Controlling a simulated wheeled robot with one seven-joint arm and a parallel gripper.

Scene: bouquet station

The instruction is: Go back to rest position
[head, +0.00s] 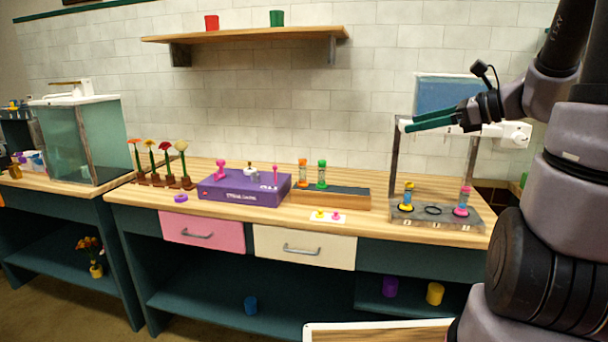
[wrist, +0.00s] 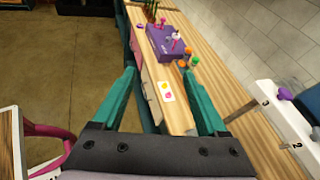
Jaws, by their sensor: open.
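My gripper (head: 404,126) is at the upper right in the head view, raised above the counter (head: 380,225) in front of the metal stand (head: 440,218). In the wrist view its two green fingers (wrist: 164,97) are spread apart with nothing between them. Below and beyond them in that view are the counter edge and a small white card (wrist: 165,92) with yellow and pink marks. My arm comes in from the right side of the head view and hides part of the counter's right end.
A purple box (head: 243,186), a wooden block (head: 335,198) with orange and green vials, and a row of flowers (head: 160,165) stand on the counter. A glass tank (head: 82,140) is at the left. A wooden shelf (head: 245,35) hangs on the wall. Floor (wrist: 60,60) is open beside the counter.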

